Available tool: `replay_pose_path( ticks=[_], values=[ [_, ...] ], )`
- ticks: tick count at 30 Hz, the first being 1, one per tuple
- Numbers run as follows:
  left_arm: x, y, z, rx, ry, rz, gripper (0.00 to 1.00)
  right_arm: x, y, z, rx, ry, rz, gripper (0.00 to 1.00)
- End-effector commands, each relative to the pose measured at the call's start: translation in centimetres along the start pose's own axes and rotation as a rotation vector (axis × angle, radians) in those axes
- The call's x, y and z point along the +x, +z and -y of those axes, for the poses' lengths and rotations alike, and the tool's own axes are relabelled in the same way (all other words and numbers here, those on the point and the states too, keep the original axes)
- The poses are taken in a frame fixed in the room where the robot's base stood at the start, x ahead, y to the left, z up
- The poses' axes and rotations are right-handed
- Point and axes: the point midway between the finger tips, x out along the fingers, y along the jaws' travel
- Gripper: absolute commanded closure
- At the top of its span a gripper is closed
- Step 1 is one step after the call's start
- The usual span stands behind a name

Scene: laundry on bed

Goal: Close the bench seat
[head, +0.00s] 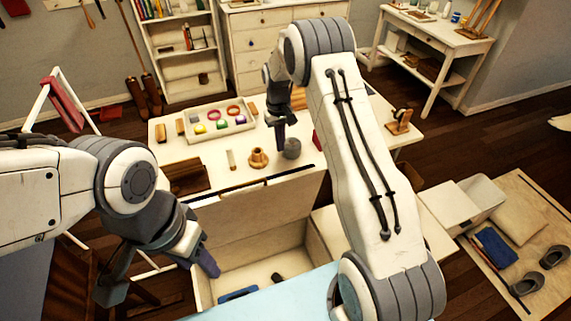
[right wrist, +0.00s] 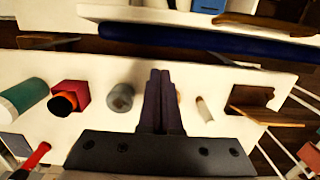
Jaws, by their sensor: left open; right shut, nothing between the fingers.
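The bench seat is open in the head view. Its pale lid (head: 245,212) stands raised along the near side of a white table, and the open box (head: 285,262) is in front of it. A blue item (head: 238,293) and a small dark item (head: 277,278) lie inside. My left gripper (head: 157,275) is open and empty at the box's left end. My right gripper (head: 281,137) is shut and empty above the table, beyond the lid; its closed fingers show in the right wrist view (right wrist: 161,100). My right arm hides the box's right part.
The white table (head: 215,172) carries a tray (head: 219,121) of coloured pieces, a wooden piece (head: 258,158) and a grey round object (head: 292,148) near my right gripper. A light blue surface (head: 290,298) lies in front of the box. Slippers (head: 527,284) lie at right.

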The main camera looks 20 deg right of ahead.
Motion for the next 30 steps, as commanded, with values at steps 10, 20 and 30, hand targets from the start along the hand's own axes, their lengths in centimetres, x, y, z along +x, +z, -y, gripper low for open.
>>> replay_pose_path(
  ticks=[10, 20, 30],
  values=[
    [-3.1, -0.2, -0.2, -0.002, 0.000, 0.000, 0.50, 5.7, 1.3, 0.1, -0.001, 0.000, 0.004, 1.00],
    [-4.3, -0.2, -0.3, -0.002, 0.000, 0.000, 0.50, 6.7, 3.9, 0.1, -0.001, 0.000, 0.000, 1.00],
    [-4.2, -0.2, -0.3, -0.002, 0.000, 0.000, 0.50, 6.8, 3.9, 0.1, -0.001, 0.000, -0.001, 1.00]
  ],
)
